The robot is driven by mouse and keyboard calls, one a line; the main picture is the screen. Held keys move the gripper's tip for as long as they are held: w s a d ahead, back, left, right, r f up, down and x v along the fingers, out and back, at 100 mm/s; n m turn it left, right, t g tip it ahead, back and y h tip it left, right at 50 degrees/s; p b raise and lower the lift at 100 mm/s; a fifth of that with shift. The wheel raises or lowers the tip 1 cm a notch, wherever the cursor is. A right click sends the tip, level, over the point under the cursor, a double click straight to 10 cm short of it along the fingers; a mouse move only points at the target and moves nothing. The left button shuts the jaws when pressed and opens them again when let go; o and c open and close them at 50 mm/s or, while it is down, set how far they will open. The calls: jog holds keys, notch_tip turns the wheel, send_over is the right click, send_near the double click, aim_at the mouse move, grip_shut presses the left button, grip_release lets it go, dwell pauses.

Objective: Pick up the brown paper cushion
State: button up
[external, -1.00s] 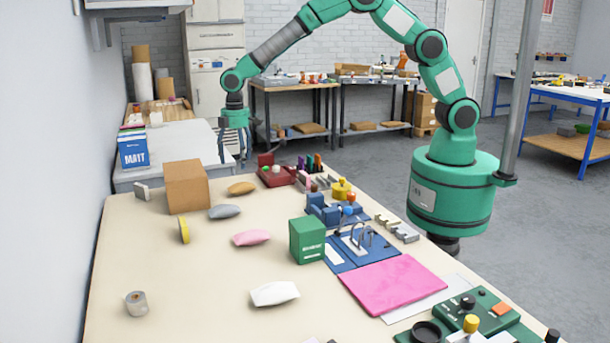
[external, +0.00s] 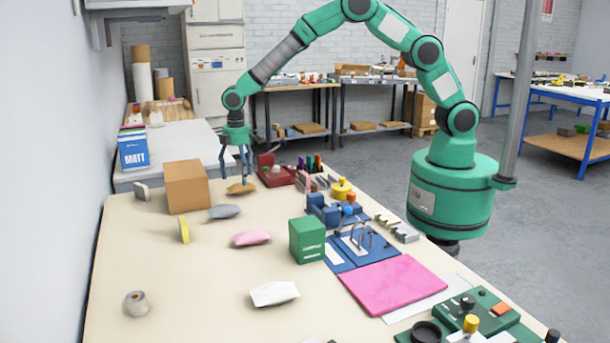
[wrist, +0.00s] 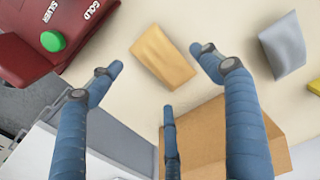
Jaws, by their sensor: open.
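The brown paper cushion (external: 241,188) is a small tan pillow shape lying on the cream table, between the cardboard box and the red tray. In the wrist view the cushion (wrist: 163,56) lies between the tips of the blue fingers, with clear space on either side. My gripper (external: 236,171) points down over the cushion, and its fingertips partly overlap it in the external view. My gripper (wrist: 158,80) is open and empty. I cannot tell exactly how high the tips are above the table.
A cardboard box (external: 187,188) stands close by on the left. A grey cushion (external: 224,211) and a pink cushion (external: 251,238) lie nearer the camera. A red tray (external: 272,178) is just right of the brown cushion.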

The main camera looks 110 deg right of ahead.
aim_at(241, 184)
jog(key=shift+s+f+b, duration=0.1)
jog(key=shift+f+b, duration=0.4)
jog(key=shift+f, duration=1.6)
jog(key=c, duration=1)
